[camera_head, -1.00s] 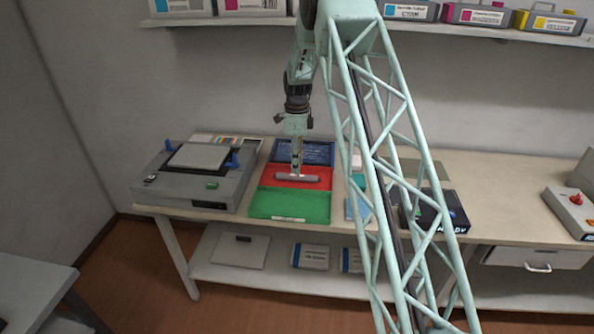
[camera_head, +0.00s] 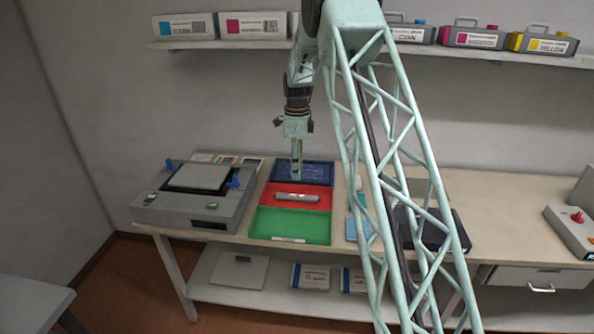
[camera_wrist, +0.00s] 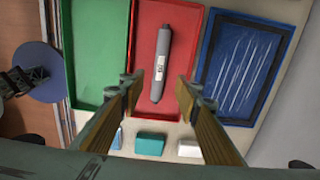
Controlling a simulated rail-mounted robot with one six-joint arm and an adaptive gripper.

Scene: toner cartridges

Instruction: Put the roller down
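A grey roller (camera_head: 297,198) with a small white label lies in the red tray (camera_head: 318,205), the middle of three trays. In the wrist view the roller (camera_wrist: 161,65) lies lengthwise on the red floor, near the tray's middle. My gripper (camera_head: 297,176) is above and a little behind the roller in the head view, apart from it. In the wrist view my gripper (camera_wrist: 168,82) is open, with its two fingers spread on either side of the roller and nothing between the tips.
A green tray (camera_head: 290,225) is in front and a blue tray (camera_head: 316,173) with pale streaks behind. A grey device with blue clips (camera_head: 195,190) stands left. Small teal and white blocks (camera_wrist: 149,143) lie beside the trays. A dark box (camera_head: 445,235) is right, partly behind my lattice column.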

